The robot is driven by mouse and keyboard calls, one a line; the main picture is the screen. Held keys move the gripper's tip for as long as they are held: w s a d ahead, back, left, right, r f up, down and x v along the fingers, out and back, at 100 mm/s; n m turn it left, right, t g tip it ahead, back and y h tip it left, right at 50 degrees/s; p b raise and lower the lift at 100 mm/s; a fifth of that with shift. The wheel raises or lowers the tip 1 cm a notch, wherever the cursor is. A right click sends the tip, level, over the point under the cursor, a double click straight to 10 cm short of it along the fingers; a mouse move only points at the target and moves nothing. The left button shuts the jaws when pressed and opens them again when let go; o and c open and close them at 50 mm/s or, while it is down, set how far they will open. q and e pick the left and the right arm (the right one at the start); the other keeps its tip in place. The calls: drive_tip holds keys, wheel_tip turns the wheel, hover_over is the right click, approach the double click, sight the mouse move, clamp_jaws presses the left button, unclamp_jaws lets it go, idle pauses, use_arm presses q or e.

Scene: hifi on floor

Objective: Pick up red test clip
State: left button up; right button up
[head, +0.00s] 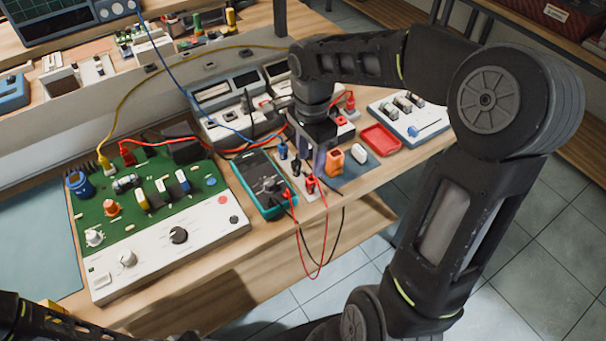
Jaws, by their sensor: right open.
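A red test clip (310,184) with a red lead stands on a small light board, just right of the multimeter (262,184). A black clip stands beside it. Another red clip (127,154) is on the green circuit board (140,205), and a red plug (350,102) shows farther back. I cannot tell which red one is meant. My right gripper (308,164) is open and points down just behind the red clip by the multimeter, apart from it as far as I can see. Its fingers are partly hidden. Of my left arm only dark links show at the lower left.
An orange block (334,162), a white block (359,153) and a red tray (381,140) are right of the gripper. Red and black leads hang over the bench's front edge. Blue and yellow cables cross behind. A bare mat (35,240) lies at the left.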

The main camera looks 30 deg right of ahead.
sight(311, 179)
drive_tip(key=shift+s+r, duration=0.1)
drive_tip(key=shift+s, duration=0.15)
drive_tip(key=shift+w+f, duration=0.1)
drive_tip(key=shift+f, duration=1.25)
drive_tip(key=shift+f+p, duration=0.7)
drive_tip(key=shift+f, duration=1.95)
drive_tip(key=shift+a, duration=0.1)
drive_tip(key=shift+c, duration=0.2)
clamp_jaws()
